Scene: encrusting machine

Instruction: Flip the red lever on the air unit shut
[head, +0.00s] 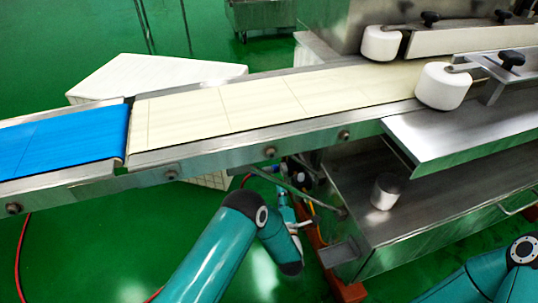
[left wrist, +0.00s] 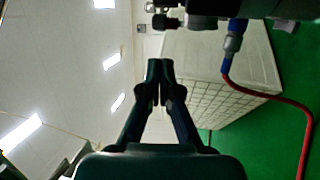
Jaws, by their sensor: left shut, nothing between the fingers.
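In the left wrist view my left gripper (left wrist: 160,72) is shut, its fingertips together and nothing between them. Dark and metal fittings (left wrist: 172,20), which look like part of the air unit, show at the top of that view, above and apart from the fingertips. A blue connector (left wrist: 236,38) with a red hose hangs to their right. I cannot make out the red lever in either view. In the head view my left arm reaches in below the conveyor, and its gripper cannot be made out clearly. My right arm shows at the lower right, its gripper out of frame.
The conveyor with a blue belt (head: 65,142) and a cream belt (head: 260,104) crosses above my left arm. A steel cabinet (head: 430,215) stands at the right. A white block (head: 150,75) lies behind the conveyor. Green floor (head: 90,240) is open at the lower left.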

